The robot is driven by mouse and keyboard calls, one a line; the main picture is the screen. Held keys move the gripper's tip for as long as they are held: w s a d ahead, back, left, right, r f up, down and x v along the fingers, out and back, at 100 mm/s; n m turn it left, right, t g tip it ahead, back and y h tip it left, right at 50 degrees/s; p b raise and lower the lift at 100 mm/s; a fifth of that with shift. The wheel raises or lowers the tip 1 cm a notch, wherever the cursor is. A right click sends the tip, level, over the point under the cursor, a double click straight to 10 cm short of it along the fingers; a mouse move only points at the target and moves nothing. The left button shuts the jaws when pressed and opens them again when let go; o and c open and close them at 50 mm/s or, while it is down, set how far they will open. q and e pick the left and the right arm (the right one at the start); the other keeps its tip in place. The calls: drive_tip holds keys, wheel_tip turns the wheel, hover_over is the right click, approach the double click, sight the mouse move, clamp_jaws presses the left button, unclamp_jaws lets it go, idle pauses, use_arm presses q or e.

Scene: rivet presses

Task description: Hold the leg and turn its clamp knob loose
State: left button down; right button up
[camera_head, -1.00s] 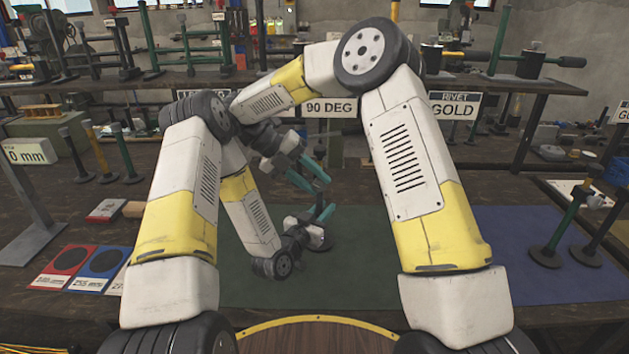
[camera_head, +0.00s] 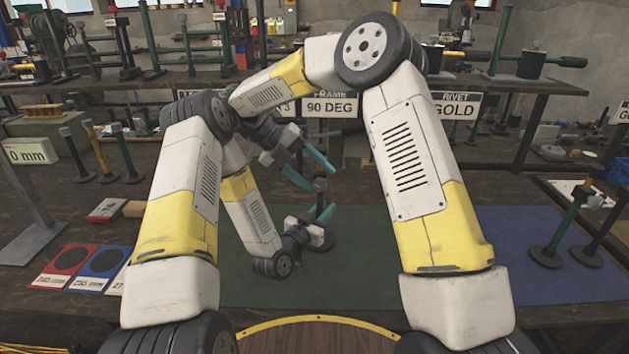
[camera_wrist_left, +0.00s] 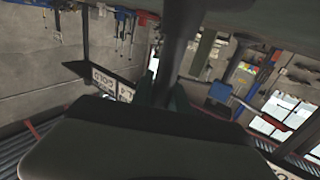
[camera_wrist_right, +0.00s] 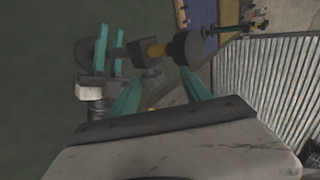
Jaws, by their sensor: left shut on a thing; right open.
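The leg (camera_head: 321,197) is a slim upright post with a round dark foot on the green mat, partly hidden by my grippers. A small clamp knob (camera_wrist_right: 151,78) juts from the block. My left gripper (camera_head: 325,224) is shut on the leg low down; its teal fingers (camera_wrist_right: 96,57) show near the foot. My right gripper (camera_head: 323,180) is open above it. In its wrist view (camera_wrist_right: 161,76) the knob appears between the fingertips; contact cannot be told.
The green mat (camera_head: 360,262) is clear around the leg. A blue mat (camera_head: 510,222) lies to the right with dark and green posts (camera_head: 560,225). A shelf with signs (camera_head: 330,107) stands behind.

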sight(315, 180)
wheel_tip(315, 180, up, 8)
drive_tip(key=shift+r, duration=0.1)
idle(0.4)
